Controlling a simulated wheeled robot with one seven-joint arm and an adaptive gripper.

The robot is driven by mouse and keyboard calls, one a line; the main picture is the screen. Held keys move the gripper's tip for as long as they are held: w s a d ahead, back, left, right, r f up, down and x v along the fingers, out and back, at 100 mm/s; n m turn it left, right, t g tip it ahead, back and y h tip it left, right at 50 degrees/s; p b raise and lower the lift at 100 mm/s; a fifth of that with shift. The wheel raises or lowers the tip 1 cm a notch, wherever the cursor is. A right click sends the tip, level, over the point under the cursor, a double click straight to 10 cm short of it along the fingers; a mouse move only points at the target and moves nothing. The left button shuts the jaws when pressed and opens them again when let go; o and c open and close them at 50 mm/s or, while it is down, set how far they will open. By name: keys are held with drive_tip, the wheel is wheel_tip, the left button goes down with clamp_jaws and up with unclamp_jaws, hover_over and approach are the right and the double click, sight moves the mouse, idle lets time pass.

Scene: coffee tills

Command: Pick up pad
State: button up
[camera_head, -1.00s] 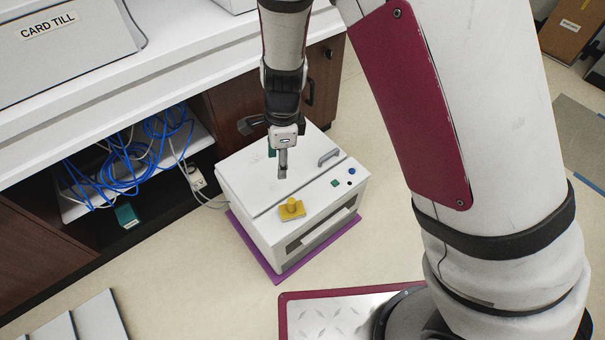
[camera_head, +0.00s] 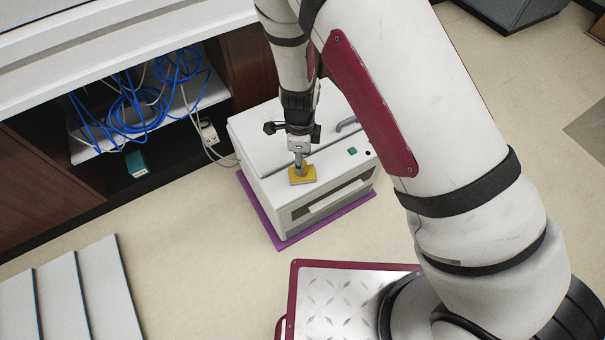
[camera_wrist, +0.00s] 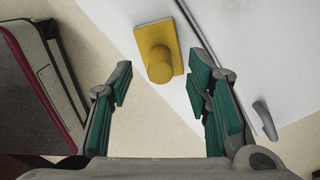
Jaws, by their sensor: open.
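The pad is a small yellow plate with a round yellow knob on top. It lies on the top of a white boxy machine (camera_head: 262,155), near its front edge. In the head view the pad (camera_head: 306,176) is partly covered by my gripper (camera_head: 299,172), which is above it. In the wrist view the pad (camera_wrist: 170,40) and its knob show whole, ahead of my gripper (camera_wrist: 160,90). The green-lined fingers are wide apart with nothing between them. The fingers do not appear to touch the pad.
The machine stands on a purple mat (camera_head: 277,238) beside the counter. A grey handle (camera_head: 348,125) and a green button (camera_head: 352,151) are on its top. Blue cables (camera_head: 135,105) hang in the open cabinet.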

sight(309, 176)
drive_tip(key=shift+f+b, duration=1.55)
drive_tip(key=shift+f, duration=1.1)
drive_tip(key=shift+r, duration=0.1)
drive_tip(key=shift+c, duration=0.2)
drive_tip(key=shift+d, duration=0.1)
clamp_jaws()
